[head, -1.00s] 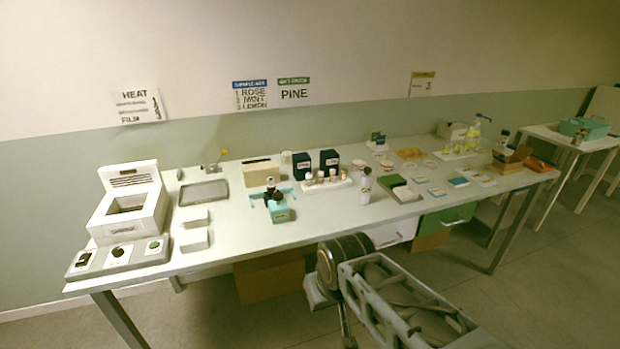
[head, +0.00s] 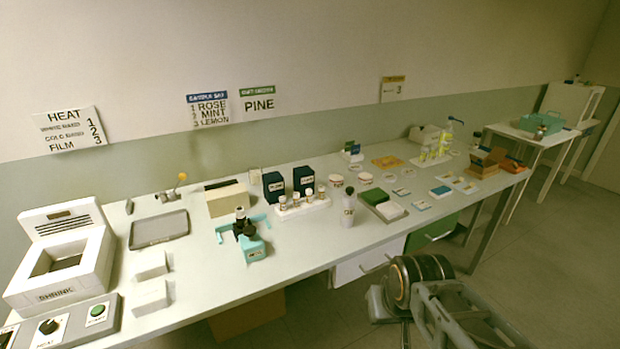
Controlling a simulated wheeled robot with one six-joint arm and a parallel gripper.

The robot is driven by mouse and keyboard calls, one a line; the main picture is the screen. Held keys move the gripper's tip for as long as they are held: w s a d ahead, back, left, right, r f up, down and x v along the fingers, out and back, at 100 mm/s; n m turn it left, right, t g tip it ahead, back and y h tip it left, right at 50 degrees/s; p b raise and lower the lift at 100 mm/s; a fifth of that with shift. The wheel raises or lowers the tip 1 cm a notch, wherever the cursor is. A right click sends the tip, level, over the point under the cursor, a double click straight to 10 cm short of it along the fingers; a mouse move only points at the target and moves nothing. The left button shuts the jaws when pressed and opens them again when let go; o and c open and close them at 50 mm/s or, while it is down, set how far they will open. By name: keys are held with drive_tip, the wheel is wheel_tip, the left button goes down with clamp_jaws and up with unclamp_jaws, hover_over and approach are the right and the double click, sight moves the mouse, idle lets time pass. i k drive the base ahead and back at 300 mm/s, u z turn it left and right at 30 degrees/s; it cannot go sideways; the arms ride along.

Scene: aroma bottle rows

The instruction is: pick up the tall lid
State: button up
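I cannot tell for certain which thing is the tall lid; the lids are too small to make out. A pale bottle with a dark top (head: 349,205) stands upright near the front middle of the table. Two round, pale-topped pieces (head: 337,181) (head: 365,178) sit behind it. A white rack (head: 290,212) holds several small bottles with pale tops. My arm shows at the bottom right, in front of the table, but its gripper fingers are not visible.
Bare tabletop lies front-centre.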

sight(273, 181)
drive_tip(key=z, duration=0.2)
drive_tip(key=i, duration=0.8)
drive_tip(key=u, duration=0.75)
drive_tip(key=i, duration=0.5)
drive_tip(key=u, duration=0.65)
